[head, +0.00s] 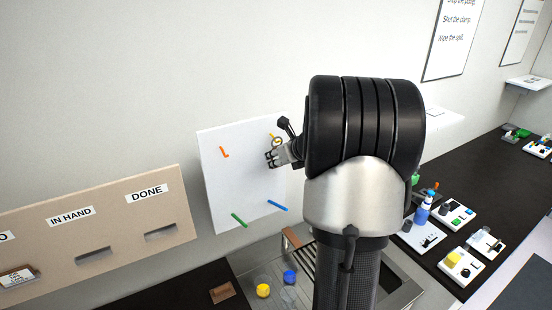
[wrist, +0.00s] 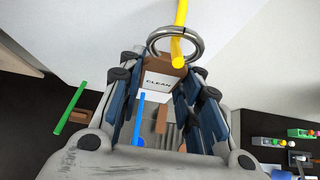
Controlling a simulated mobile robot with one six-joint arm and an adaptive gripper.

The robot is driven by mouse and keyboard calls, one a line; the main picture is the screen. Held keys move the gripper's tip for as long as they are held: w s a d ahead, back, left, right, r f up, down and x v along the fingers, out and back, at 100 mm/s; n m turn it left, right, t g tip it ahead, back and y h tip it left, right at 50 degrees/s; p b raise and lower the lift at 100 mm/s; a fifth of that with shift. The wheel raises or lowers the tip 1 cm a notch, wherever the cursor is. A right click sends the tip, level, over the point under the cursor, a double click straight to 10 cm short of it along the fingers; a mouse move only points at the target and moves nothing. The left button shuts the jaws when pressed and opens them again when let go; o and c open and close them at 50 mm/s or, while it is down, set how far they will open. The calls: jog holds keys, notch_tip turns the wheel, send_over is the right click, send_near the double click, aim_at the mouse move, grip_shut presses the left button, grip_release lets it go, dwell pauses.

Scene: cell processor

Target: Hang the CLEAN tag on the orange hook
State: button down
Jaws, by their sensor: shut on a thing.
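My gripper (head: 277,157) is at the upper right of a white hook board. In the wrist view, my gripper (wrist: 167,100) is shut on the brown CLEAN tag (wrist: 158,82), whose label faces the camera. The tag's metal ring (wrist: 152,43) stands out above the fingers. A yellow hook (wrist: 181,22) crosses the ring's opening; I cannot tell whether the ring rests on it. The yellow hook (head: 271,136) also shows beside my gripper in the head view. The orange hook (head: 224,153) is bare, at the board's upper left, left of my gripper.
The white board (head: 235,185) also bears a green hook (head: 239,220) and a blue hook (head: 277,205) lower down. A tan rack (head: 120,230) with IN HAND and DONE slots is on the left. A sink (head: 390,285) and dark counter (head: 460,185) lie below and right.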

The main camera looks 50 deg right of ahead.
jog(key=shift+v, duration=0.8)
jog(key=shift+s+a+r, duration=0.1)
jog(key=shift+s+a, duration=0.1)
jog(key=shift+s, duration=0.4)
jog(key=shift+s+a+r, duration=0.1)
jog(key=shift+s+a, duration=0.05)
jog(key=shift+s, duration=0.4)
jog(key=s, duration=0.2)
jog(key=s+a+b, duration=0.1)
jog(key=s, duration=0.2)
jog(key=shift+s+a+r, duration=0.1)
jog(key=shift+s+a, duration=0.2)
jog(key=shift+a, duration=0.1)
jog(key=shift+w, duration=0.1)
